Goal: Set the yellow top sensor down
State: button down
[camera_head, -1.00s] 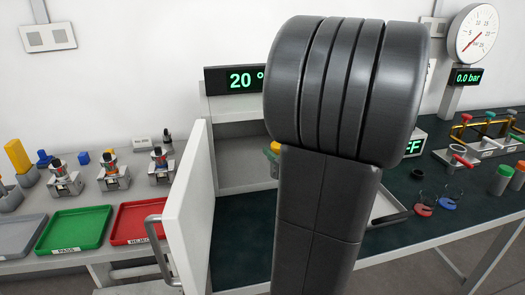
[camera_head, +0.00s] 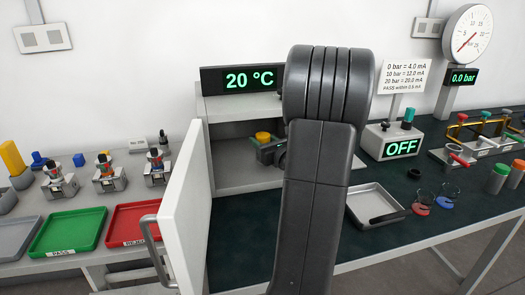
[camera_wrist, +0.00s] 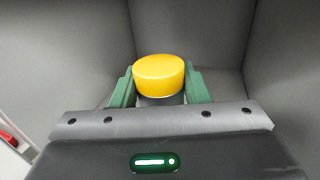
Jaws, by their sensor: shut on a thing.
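The yellow top sensor (camera_wrist: 159,74) has a yellow cap over a dark grey body. It also shows in the head view (camera_head: 263,136), inside the open grey chamber (camera_head: 225,177) under the 20 °C display. My gripper (camera_wrist: 159,86) is shut on the sensor, with one green finger on each side of it. The sensor looks upright. Its base is hidden, so I cannot tell whether it touches the chamber floor. My arm hides part of the chamber in the head view.
The chamber's white door (camera_head: 187,215) stands open at the left. Green (camera_head: 68,232) and red (camera_head: 135,224) trays lie further left. An empty metal tray (camera_head: 375,205) and a box reading OFF (camera_head: 401,148) are on the right. Grey chamber walls surround the gripper closely.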

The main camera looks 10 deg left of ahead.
notch_tip(320, 180, down, 3)
jog(key=shift+r+b, duration=0.1)
jog(key=shift+b, duration=0.2)
jog(key=shift+w+a, duration=0.1)
jog(key=shift+w, duration=0.15)
jog(key=shift+f, duration=0.2)
jog(key=shift+f, duration=0.15)
jog(key=c, duration=0.8)
grip_release()
jog(key=shift+s, duration=0.1)
jog(key=shift+r, duration=0.2)
jog(key=v, duration=1.2)
